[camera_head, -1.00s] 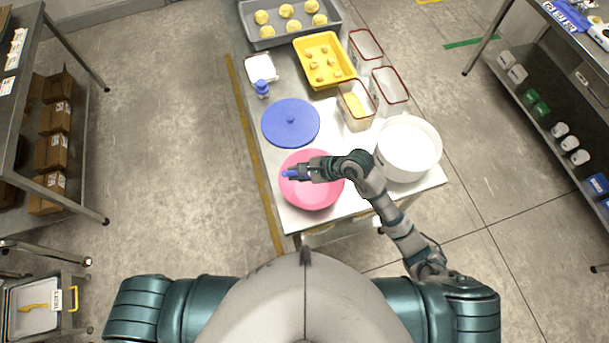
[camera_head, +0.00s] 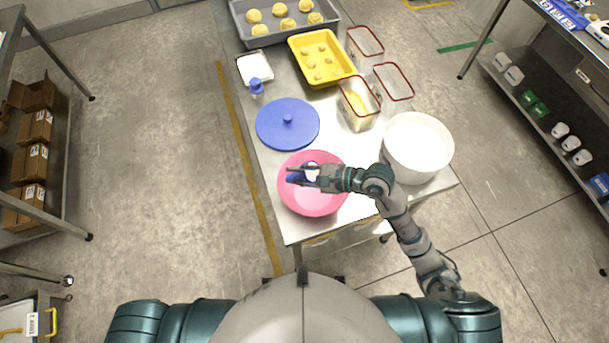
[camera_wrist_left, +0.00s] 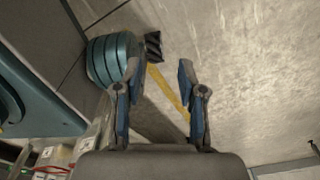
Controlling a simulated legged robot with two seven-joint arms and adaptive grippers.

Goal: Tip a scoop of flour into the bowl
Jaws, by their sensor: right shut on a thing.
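The pink bowl (camera_head: 312,206) stands at the near end of the steel table. My right gripper (camera_head: 304,174) is over the bowl and shut on a blue scoop (camera_head: 297,179). A white patch shows beside the scoop; I cannot tell whether it is flour in the scoop or in the bowl. The gripper hides much of the scoop. A large round white tub (camera_head: 417,148) with white contents stands right of the bowl. My left gripper (camera_wrist_left: 160,85) shows in the left wrist view, open and empty, above the floor.
A round blue lid (camera_head: 288,128) lies behind the bowl. Clear bins with red rims (camera_head: 388,80), a yellow tray (camera_head: 320,58) and a grey tray of dough balls (camera_head: 285,35) fill the back.

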